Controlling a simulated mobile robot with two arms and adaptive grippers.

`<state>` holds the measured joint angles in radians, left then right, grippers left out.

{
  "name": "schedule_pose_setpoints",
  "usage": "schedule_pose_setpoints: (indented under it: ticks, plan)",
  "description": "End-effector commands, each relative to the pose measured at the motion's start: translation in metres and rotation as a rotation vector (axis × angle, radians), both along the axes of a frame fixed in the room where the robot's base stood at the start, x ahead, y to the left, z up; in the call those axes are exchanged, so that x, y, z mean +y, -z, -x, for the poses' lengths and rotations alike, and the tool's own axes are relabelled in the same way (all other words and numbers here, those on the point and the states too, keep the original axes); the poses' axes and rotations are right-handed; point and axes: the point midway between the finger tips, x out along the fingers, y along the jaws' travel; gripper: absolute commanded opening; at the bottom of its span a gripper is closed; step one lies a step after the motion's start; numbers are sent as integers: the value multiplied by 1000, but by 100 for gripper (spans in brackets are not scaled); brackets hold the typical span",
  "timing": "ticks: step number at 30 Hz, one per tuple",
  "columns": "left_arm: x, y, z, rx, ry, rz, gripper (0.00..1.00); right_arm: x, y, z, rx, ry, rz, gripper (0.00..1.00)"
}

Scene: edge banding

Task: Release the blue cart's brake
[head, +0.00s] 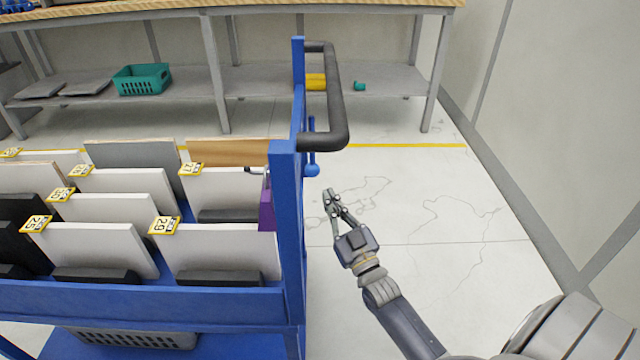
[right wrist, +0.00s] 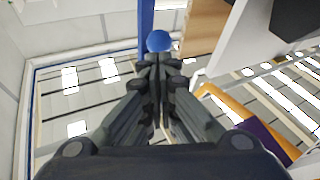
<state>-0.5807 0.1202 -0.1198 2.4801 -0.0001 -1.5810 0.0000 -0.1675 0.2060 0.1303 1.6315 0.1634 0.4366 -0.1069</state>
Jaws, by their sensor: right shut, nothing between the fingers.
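The blue cart (head: 289,220) stands at the left and centre of the head view, with a black push handle (head: 340,95) on its right end. A blue lever with a ball knob (head: 312,170), seemingly the brake, hangs upright on the outer side of that end. My right gripper (head: 331,194) is shut and empty, just right of and nearer than the knob in the head view. In the right wrist view the shut fingertips (right wrist: 155,60) point at the blue knob (right wrist: 159,41); I cannot tell whether they touch it. My left gripper is not in view.
White boards (head: 105,208) with yellow number tags fill the cart. A purple item (head: 267,208) hangs inside its right end. A grey shelf (head: 260,83) with a green basket (head: 142,79) stands behind. The floor (head: 450,220) to the right is free up to the wall.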

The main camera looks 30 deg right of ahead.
Motion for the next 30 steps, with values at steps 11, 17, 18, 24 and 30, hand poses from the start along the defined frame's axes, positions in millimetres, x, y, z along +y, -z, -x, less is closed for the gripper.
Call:
schedule_pose_setpoints:
  ticks: [11, 17, 18, 24, 30]
  plan:
    - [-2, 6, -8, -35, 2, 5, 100, -4, -18, -49, -1, -1, -1, 0]
    - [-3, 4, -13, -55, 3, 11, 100, -5, -19, -53, 2, -1, 0, 0]
    - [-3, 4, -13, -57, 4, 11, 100, -5, -19, -53, 1, -1, 0, 0]
    - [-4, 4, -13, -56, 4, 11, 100, -5, -19, -53, 1, -1, 0, 0]
    - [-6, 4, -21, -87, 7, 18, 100, -5, -18, -53, -5, -1, 3, 0]
